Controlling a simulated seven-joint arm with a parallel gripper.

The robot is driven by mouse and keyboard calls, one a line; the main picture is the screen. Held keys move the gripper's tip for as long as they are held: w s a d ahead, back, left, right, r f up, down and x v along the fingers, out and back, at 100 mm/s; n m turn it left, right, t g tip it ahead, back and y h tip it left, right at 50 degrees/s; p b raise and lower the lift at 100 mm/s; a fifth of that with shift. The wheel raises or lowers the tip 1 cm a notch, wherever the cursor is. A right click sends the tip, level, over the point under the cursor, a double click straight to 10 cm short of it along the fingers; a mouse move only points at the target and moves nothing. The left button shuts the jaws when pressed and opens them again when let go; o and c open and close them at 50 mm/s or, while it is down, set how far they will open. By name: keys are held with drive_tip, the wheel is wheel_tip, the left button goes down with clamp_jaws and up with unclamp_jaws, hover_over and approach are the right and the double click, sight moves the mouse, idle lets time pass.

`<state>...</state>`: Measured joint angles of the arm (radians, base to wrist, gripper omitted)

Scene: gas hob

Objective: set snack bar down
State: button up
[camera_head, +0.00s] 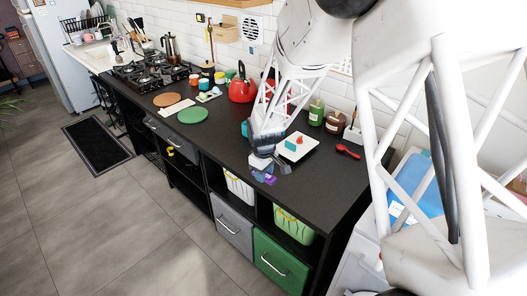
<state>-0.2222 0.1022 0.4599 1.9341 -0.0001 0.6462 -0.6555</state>
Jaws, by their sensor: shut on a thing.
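My gripper (267,168) is low over the front part of the dark counter (320,191), left of a white square board. It is shut on a small purple packet, the snack bar (264,178), which shows just below the fingers near the counter's front edge. The fingers and wrist hide part of the snack bar. At this size I cannot tell whether it touches the counter top.
The white board (299,149) with a red item, a red spoon (347,151) and jars (316,112) are to the right. A red kettle (242,88) stands behind, and a green round mat (193,115) lies left. Counter between mat and gripper is clear.

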drive_tip(key=w+d+r, duration=0.1)
drive_tip(key=w+r, duration=0.2)
drive_tip(key=w, duration=0.4)
drive_tip(key=w+d+r+m, duration=0.1)
drive_tip(key=w+r, duration=0.2)
drive_tip(key=w, duration=0.5)
drive_tip(key=shift+a, duration=0.1)
drive_tip(key=w+a+f, duration=0.1)
drive_tip(key=w+a, duration=0.1)
drive_tip(key=w, duration=1.3)
drive_tip(key=shift+w+a+f, duration=0.2)
drive_tip(key=shift+w+f, duration=0.05)
drive_tip(key=shift+w, duration=0.05)
drive_tip(key=shift+f, duration=1.75)
drive_tip(key=shift+f, duration=0.6)
